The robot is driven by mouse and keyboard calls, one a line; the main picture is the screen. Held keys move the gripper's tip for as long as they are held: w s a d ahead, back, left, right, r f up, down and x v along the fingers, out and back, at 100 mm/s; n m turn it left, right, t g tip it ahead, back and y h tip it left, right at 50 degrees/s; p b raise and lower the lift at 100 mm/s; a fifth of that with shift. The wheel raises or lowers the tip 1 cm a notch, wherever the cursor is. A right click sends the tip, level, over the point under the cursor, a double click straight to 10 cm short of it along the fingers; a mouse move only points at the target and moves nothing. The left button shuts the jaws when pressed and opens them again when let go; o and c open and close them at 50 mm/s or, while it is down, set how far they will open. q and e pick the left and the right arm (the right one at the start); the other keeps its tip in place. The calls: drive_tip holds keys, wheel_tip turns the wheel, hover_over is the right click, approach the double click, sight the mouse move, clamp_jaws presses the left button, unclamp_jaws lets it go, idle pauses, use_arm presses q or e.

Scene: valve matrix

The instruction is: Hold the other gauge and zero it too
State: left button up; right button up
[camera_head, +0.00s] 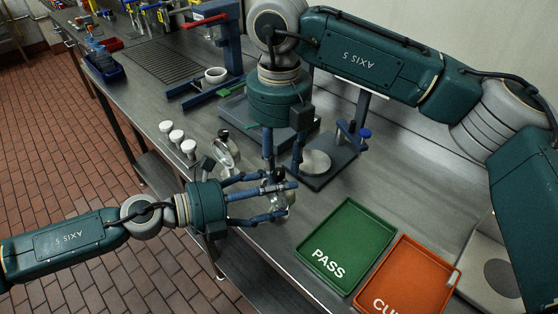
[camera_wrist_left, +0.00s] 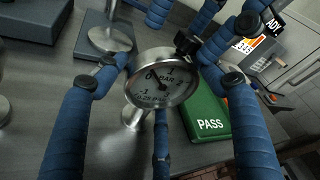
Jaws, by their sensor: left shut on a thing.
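A round pressure gauge (camera_wrist_left: 162,78) with a white BAR dial and a metal rim is between my left fingers in the left wrist view. My left gripper (camera_head: 276,193) is shut on it above the front bench edge; its fingers hide most of the gauge in the head view. A dark knob (camera_wrist_left: 187,42) shows at the gauge's upper right rim. The needle's exact reading is too small to tell. My right gripper (camera_head: 283,165) hangs just behind the gauge, fingers apart, with nothing visible between them. Another gauge (camera_head: 226,152) is on the bench to the left.
A green PASS tray (camera_head: 347,243) and an orange tray (camera_head: 410,277) lie to the right. A stand with a round metal plate (camera_head: 316,161) is close behind the grippers. Several white-topped pegs (camera_head: 177,136) stand at the left. A blue press frame (camera_head: 228,45) stands farther back.

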sight(279, 170)
wheel_tip(279, 170, up, 8)
idle(0.5)
drive_tip(key=f+m, duration=0.2)
drive_tip(key=f, duration=0.2)
drive_tip(key=f+m, duration=0.2)
drive_tip(key=f, duration=0.2)
drive_tip(key=shift+s+f+m, duration=0.15)
drive_tip(key=shift+s+m, duration=0.05)
drive_tip(key=shift+m, duration=0.2)
idle(0.3)
